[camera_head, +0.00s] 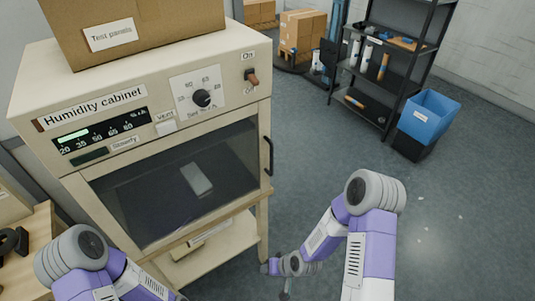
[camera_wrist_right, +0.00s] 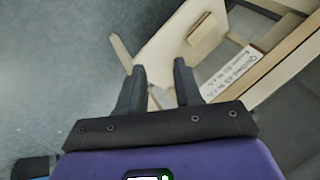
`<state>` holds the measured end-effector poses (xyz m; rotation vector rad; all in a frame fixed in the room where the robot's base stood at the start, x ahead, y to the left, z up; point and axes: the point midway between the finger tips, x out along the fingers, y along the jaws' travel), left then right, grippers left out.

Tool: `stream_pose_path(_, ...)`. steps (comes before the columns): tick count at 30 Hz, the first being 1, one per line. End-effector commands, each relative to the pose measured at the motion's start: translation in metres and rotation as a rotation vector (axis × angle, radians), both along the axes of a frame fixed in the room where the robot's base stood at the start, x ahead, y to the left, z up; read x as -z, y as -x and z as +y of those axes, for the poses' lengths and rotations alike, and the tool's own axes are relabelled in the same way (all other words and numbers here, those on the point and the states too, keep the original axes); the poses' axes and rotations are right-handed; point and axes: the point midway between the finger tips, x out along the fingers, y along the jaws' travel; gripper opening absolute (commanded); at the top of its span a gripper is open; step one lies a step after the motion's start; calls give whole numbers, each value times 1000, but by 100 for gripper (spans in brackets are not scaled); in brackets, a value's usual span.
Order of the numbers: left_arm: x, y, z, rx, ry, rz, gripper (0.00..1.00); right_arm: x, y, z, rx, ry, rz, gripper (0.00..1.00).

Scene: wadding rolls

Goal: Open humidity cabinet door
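The cream humidity cabinet (camera_head: 150,110) stands at left in the head view. Its dark-windowed door (camera_head: 130,205) looks closed, and a pale block (camera_head: 197,179) shows behind the glass. A black vertical handle (camera_head: 268,156) is at the door's right edge. My right gripper (camera_head: 285,291) is low, below the handle and to the right of the cabinet's front leg, partly cut off by the frame. In the right wrist view my right gripper (camera_wrist_right: 160,72) has its dark fingers apart with nothing between them. The handle is not seen there. My left arm enters at bottom left; its gripper is out of view.
A cardboard box (camera_head: 135,28) sits on the cabinet. The cabinet's lower shelf (camera_head: 212,248) holds a labelled item, and labelled wood shows in the wrist view (camera_wrist_right: 240,70). A black rack (camera_head: 385,60) and blue bin (camera_head: 428,117) stand at back right. The floor (camera_head: 460,210) at right is clear.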

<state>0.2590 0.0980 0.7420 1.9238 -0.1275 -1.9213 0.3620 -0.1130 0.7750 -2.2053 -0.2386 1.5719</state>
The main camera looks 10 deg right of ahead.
Motion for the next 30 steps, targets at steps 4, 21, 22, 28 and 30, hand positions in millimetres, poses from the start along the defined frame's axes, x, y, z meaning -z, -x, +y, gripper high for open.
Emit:
stream_pose_path(4,38,0,0,0,0,1,0,-58,-126,-43,-4,2,-477,34)
stream_pose_path(21,87,0,0,0,0,-1,0,-272,-220,-104,-285,106,-1303,34)
stream_pose_path(22,87,0,0,1,0,-1,0,-272,-223,-102,-286,105,-1303,34)
stream_pose_path(28,92,-1,0,0,0,-1,0,-271,-251,-84,-284,105,-1300,34)
stream_pose_path(30,93,-1,0,0,0,-1,0,-271,-259,-79,-284,105,-1300,34)
